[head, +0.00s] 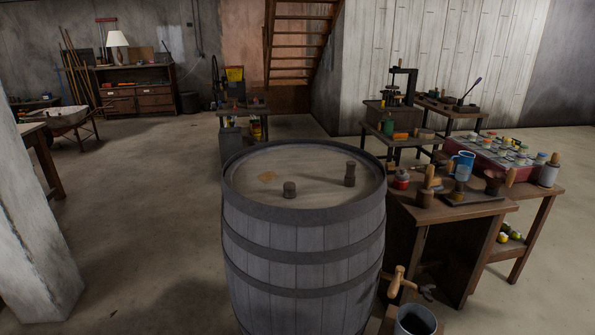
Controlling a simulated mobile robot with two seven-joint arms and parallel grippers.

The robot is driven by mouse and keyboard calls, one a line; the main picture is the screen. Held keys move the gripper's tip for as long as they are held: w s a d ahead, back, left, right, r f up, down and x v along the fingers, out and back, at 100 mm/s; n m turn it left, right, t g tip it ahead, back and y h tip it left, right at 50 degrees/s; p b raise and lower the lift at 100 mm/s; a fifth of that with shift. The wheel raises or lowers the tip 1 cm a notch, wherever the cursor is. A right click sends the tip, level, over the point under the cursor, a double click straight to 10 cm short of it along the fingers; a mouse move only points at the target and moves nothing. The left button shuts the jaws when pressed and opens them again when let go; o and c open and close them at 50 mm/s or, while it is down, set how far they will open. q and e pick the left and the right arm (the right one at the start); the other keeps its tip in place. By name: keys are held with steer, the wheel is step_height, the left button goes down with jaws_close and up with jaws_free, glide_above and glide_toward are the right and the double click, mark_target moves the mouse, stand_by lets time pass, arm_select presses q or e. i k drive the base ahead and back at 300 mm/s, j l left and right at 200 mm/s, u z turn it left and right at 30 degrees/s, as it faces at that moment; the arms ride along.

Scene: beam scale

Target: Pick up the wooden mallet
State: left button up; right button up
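No mallet shows for certain. On the cluttered workbench (478,207) at the right, a dark brown block with a tan handle (428,186) stands near the left end, and a similar dark piece with a tan handle (495,184) lies farther right. Either could be the wooden mallet; they are too small to tell. A light wooden T-shaped piece (398,282) sits low beside the barrel, above a grey bucket; it looks more like a tap. Neither of my grippers is in view.
A large grey barrel (300,245) stands close in front, with two dark plugs on its lid. The bucket (415,322) is at its lower right. A blue mug (463,164) and a red tray (485,152) are on the workbench. Open floor (150,220) lies at the left.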

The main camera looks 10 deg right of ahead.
mark_target(424, 198)
steer(key=i+l, duration=0.1)
steer(key=l, duration=0.4)
steer(key=i+l, duration=0.15)
steer(key=l, duration=0.35)
steer(key=i+l, duration=0.1)
steer(key=l, duration=0.45)
steer(key=i+l, duration=0.1)
steer(key=l, duration=0.4)
steer(key=i+l, duration=0.15)
steer(key=l, duration=0.35)
steer(key=i+l, duration=0.1)
steer(key=l, duration=0.4)
steer(key=i+l, duration=0.1)
steer(key=l, duration=0.4)
steer(key=i+u, duration=0.05)
